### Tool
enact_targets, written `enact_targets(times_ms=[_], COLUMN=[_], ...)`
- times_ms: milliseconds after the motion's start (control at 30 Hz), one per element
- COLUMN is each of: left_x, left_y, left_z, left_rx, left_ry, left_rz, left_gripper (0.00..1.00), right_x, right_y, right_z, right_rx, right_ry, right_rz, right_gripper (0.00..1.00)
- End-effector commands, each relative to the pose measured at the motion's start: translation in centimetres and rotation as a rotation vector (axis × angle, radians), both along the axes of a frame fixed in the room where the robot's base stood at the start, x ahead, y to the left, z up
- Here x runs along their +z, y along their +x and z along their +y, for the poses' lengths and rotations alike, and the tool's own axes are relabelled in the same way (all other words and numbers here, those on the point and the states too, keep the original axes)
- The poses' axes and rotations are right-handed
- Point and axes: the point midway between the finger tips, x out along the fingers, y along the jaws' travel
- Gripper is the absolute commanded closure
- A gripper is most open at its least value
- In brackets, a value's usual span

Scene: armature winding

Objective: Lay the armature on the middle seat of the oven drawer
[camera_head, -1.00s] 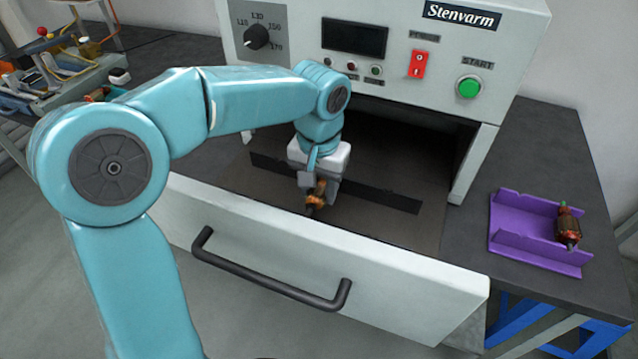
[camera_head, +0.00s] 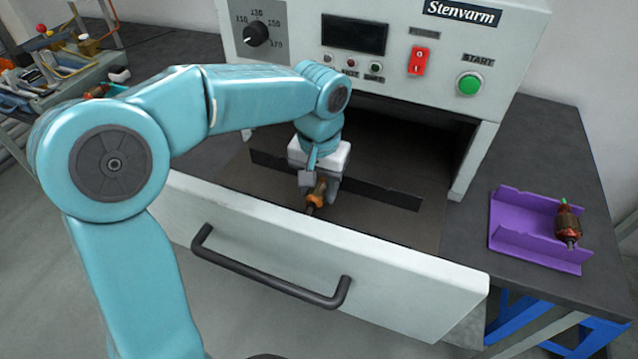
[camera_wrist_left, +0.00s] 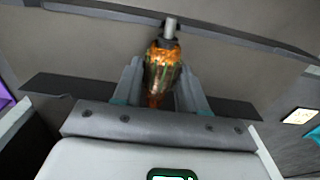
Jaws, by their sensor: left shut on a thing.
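An armature (camera_head: 316,196) with an orange-copper body is held in my left gripper (camera_head: 319,182), which is shut on it inside the open oven drawer (camera_head: 390,222). In the left wrist view the armature (camera_wrist_left: 162,72) sits between the two fingers, with its grey shaft end (camera_wrist_left: 170,28) pointing away. The dark notched rail (camera_head: 385,192) runs across the drawer behind and beside the gripper. The gripper and arm hide the rail's middle part. I cannot tell whether the armature touches a seat. My right gripper is not in view.
The oven (camera_head: 390,45) stands behind the drawer. The drawer front with its black handle (camera_head: 270,275) faces me. A purple tray (camera_head: 520,240) with another armature (camera_head: 567,224) lies on the dark bench (camera_head: 560,140) to the right. The drawer's right part is clear.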

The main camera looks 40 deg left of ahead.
Motion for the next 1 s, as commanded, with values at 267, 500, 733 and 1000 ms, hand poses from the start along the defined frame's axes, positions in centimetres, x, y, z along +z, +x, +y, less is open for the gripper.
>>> enact_targets(times_ms=[267, 500, 733, 1000], left_x=[-0.2, -0.2, -0.2, 2.5], left_y=[0.0, 0.0, 0.0, 0.1], left_z=[0.0, 0.0, 0.0, 0.0], left_rx=[0.000, 0.000, 0.000, 0.001], left_ry=[0.000, 0.000, 0.000, -0.001], left_rz=[-0.001, 0.000, 0.001, -0.005], left_gripper=[0.96, 0.29, 0.29, 0.29], right_x=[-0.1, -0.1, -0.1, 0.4], right_y=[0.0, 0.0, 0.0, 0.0], right_z=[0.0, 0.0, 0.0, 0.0], right_rx=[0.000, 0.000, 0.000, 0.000], right_ry=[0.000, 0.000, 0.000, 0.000], right_rz=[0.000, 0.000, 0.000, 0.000], right_gripper=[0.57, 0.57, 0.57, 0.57])
